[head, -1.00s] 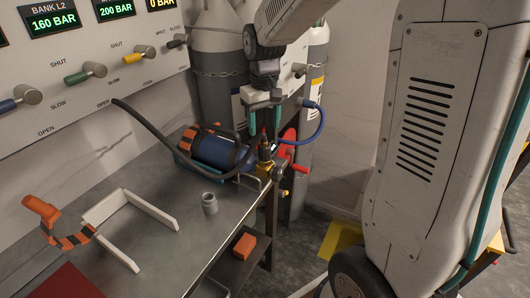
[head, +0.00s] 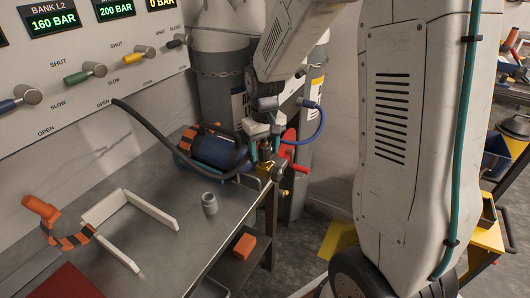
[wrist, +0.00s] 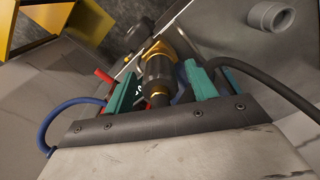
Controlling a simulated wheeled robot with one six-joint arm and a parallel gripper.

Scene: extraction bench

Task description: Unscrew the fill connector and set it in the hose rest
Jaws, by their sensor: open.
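The fill connector (wrist: 158,76), a dark ribbed cylinder with brass parts, sits between the two teal fingers of my gripper (wrist: 160,84) in the wrist view. The fingers stand apart on either side of it, with visible gaps. In the head view my gripper (head: 263,150) is down over the connector at the bench's right corner, hiding much of it. A black hose (head: 160,138) runs from the panel towards this spot. A short grey hollow cup (head: 209,204) stands upright on the bench; I cannot tell if it is the hose rest. It also shows in the wrist view (wrist: 270,16).
A blue cylinder (head: 215,150) lies behind and left of my gripper. A red handwheel (head: 288,143) and blue hose (head: 322,120) are close on the right. A white U-shaped frame (head: 150,210) and orange-black clamp (head: 68,238) lie left. The bench's middle (head: 180,250) is clear.

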